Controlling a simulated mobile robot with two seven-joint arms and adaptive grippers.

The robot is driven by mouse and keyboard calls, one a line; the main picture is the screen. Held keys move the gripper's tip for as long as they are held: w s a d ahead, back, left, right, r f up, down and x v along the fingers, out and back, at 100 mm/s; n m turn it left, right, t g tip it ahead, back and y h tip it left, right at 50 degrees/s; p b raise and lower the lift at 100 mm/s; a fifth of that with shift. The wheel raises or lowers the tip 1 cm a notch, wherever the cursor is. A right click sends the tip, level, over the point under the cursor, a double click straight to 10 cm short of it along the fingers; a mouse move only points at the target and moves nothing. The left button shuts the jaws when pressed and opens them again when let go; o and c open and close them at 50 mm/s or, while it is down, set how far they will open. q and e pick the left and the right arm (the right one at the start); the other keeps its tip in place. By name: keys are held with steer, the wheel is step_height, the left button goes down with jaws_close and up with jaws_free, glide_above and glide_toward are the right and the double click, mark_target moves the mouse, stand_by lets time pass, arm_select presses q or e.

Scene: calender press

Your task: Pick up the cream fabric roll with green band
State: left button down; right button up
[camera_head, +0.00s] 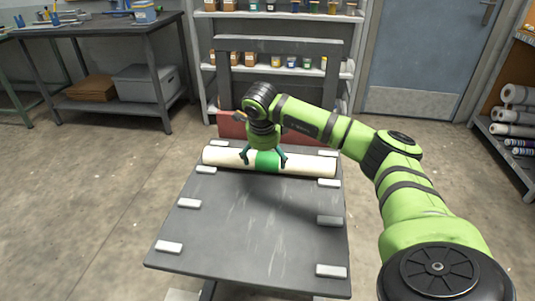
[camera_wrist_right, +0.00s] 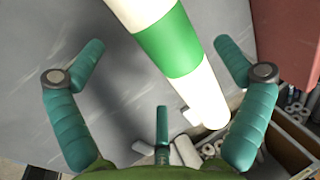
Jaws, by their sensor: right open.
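The cream fabric roll (camera_head: 309,164) with its green band (camera_head: 267,161) lies crosswise near the far end of a dark table. My right gripper (camera_head: 264,158) is over the roll's middle, pointing down, with its fingers spread around the green band. In the right wrist view the roll (camera_wrist_right: 170,42) runs diagonally between the open teal fingers. A gap shows between the roll and the left finger; I cannot tell whether any finger touches it. My left gripper is not in view.
The dark table (camera_head: 262,228) has several pale blocks along its sides and is otherwise bare in front of the roll. A red panel (camera_head: 231,125) and dark frame stand behind it. A workbench (camera_head: 97,29) is at left, a shelf of rolls (camera_head: 513,130) at right.

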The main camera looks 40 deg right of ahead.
mark_target(266, 161)
steer(key=shift+x, duration=1.2)
steer(key=x, duration=0.3)
steer(key=shift+f, duration=0.2)
steer(key=c, duration=1.2)
steer(key=shift+c, duration=1)
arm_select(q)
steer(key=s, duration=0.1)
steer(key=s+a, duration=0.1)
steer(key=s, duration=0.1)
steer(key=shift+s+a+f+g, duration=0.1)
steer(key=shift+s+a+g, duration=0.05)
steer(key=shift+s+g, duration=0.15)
